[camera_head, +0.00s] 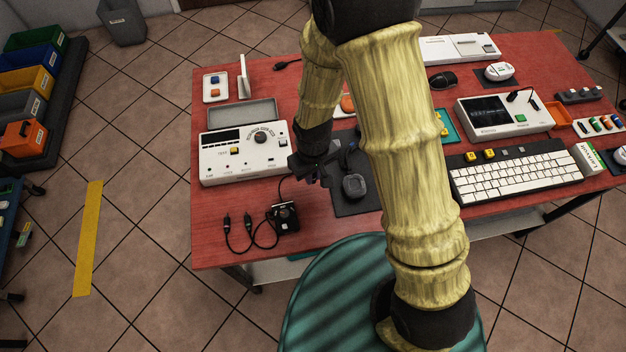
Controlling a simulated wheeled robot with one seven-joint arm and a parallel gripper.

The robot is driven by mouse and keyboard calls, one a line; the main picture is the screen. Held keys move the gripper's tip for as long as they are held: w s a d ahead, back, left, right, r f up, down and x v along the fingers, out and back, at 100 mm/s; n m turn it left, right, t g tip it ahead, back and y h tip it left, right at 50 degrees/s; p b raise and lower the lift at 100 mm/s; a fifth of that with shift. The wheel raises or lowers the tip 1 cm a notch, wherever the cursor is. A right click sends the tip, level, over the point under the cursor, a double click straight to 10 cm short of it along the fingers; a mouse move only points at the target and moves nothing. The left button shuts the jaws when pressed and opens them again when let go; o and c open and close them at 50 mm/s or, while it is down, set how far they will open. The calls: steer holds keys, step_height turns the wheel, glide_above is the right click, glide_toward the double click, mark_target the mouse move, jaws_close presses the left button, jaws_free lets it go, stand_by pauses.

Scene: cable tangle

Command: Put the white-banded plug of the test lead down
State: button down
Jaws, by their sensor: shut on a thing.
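My gripper (308,178) is at the front right corner of the white bench instrument (243,150), low over the red table. It is shut on the end of a thin black cable (281,188), which rises to it from a small black box (285,216) near the table's front edge. The plug between the fingers is too small and dark to make out, and no white band shows. Two other black plugs, a left one (227,222) and a right one (248,219), stand out on the table left of the box, with their leads looping around to it.
A dark mat (352,205) with a rounded black device (354,186) lies just right of my gripper. A white keyboard (515,175) is further right. Bare red table (215,205) lies around the loose plugs. My arm hides the table's middle.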

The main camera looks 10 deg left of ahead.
steer(key=shift+f, duration=0.15)
steer(key=shift+f, duration=1.95)
steer(key=shift+f, duration=0.2)
steer(key=c, duration=1.4)
jaws_free()
steer(key=shift+c, duration=0.2)
steer(key=shift+r, duration=0.1)
step_height(320, 180, up, 12)
steer(key=shift+r, duration=0.15)
